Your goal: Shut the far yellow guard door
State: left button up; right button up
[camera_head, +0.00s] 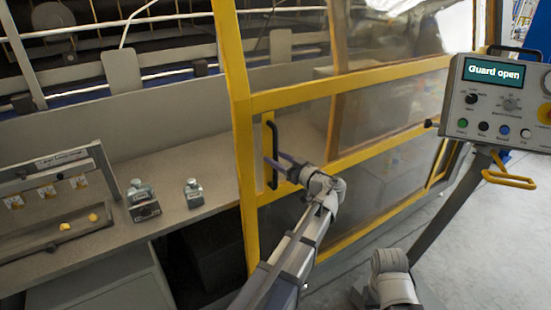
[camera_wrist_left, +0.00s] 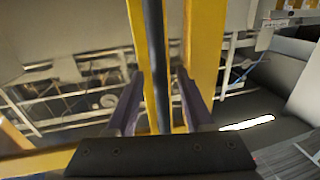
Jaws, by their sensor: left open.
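The yellow guard door (camera_head: 239,100) has clear panels and a black vertical handle (camera_head: 270,154) near its left edge. Left of that edge is an open gap onto the machine's interior. My left gripper (camera_head: 278,163) is at the handle. In the left wrist view the dark handle bar (camera_wrist_left: 158,60) stands between my two open fingers (camera_wrist_left: 160,103), with the yellow door frame (camera_wrist_left: 203,45) behind it. I cannot tell whether either finger touches the bar. My right gripper is not in view. The control panel's screen (camera_head: 493,72) reads "Guard open".
The control panel (camera_head: 500,105) stands on a slanted post at the right. Bare floor lies between door and post.

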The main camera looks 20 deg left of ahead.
pick_arm(q)
jog(key=shift+a, duration=0.3)
jog(key=shift+c, duration=0.4)
grip_shut()
dwell(0.9)
